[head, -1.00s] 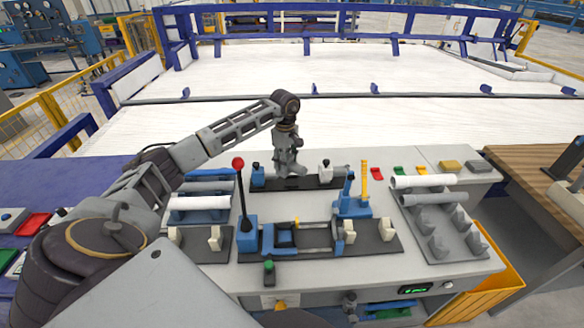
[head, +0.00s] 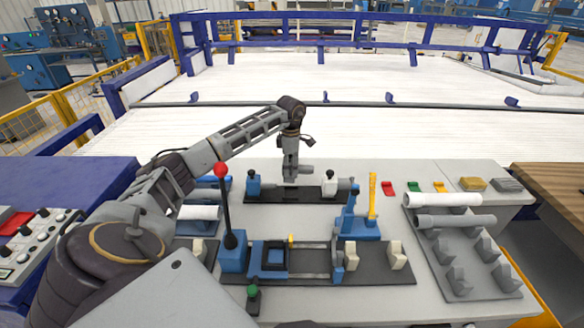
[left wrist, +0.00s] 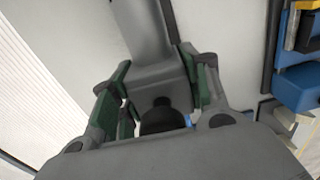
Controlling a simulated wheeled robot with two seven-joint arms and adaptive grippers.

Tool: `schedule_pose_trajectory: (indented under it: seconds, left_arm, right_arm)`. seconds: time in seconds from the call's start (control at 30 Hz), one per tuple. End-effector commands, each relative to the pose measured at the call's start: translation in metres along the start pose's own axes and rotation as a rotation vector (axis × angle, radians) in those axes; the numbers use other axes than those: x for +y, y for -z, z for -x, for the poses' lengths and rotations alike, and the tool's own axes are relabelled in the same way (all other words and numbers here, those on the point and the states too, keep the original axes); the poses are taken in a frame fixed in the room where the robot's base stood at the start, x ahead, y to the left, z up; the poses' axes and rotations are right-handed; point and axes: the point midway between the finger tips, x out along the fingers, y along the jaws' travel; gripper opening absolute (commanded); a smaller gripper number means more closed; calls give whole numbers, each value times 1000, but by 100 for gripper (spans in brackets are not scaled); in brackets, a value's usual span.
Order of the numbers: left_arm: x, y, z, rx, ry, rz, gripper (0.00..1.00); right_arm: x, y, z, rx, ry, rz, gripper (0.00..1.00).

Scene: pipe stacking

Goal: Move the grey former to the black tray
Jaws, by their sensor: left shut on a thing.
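My left gripper (head: 291,166) is shut on a grey piece, which I take to be the grey former (head: 306,169). In the head view it is held above the back black tray (head: 280,196), which has a blue post and a white post. In the left wrist view, the grey former (left wrist: 148,40) extends upward in the picture from between the green-padded fingers (left wrist: 155,88). The fingers hide part of it. Another black tray (head: 372,279) with blue and white blocks lies nearer the front. My right gripper is out of view.
A red-knobbed lever (head: 222,170) stands upright left of centre. A yellow-handled blue part (head: 360,226) is right of it. A grey rack (head: 449,265) with white and grey tubes stands at the right.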

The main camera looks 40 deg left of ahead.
Motion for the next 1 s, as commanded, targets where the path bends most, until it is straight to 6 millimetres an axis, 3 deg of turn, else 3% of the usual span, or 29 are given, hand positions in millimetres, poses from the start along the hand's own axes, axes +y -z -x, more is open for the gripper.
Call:
schedule_pose_trajectory:
  seconds: [0.2,1.0]
  left_arm:
    - [1,1,-8,-2,-2,33,5]
    - [1,1,-15,-1,-1,38,5]
  right_arm:
    - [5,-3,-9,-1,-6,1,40]
    - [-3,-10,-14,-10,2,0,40]
